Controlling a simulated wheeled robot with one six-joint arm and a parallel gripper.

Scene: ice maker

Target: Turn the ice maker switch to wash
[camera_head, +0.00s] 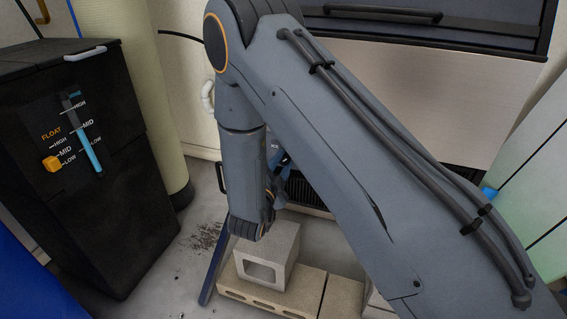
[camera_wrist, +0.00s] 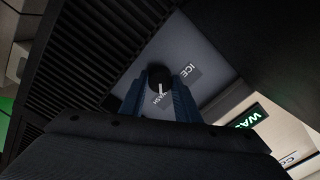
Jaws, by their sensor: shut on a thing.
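The ice maker's switch is a small round black knob (camera_wrist: 160,76) on a grey panel in the wrist view. An ICE label (camera_wrist: 189,73) lies to its right and a WASH label (camera_wrist: 163,97) just below it. A white pointer mark on the knob faces down, toward WASH. My gripper (camera_wrist: 159,88) has its two blue fingers on either side of the knob and is shut on it. In the head view the ice maker (camera_head: 395,100) stands behind my arm, which hides the knob; only part of my gripper (camera_head: 281,166) shows.
A lit green display (camera_wrist: 247,117) reading WAS, cut off, is beside the panel. Black vent slats (camera_wrist: 95,50) lie at the left. In the head view, a black tank (camera_head: 75,200) with level gauges stands left, and concrete blocks (camera_head: 268,252) sit on the floor below my arm.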

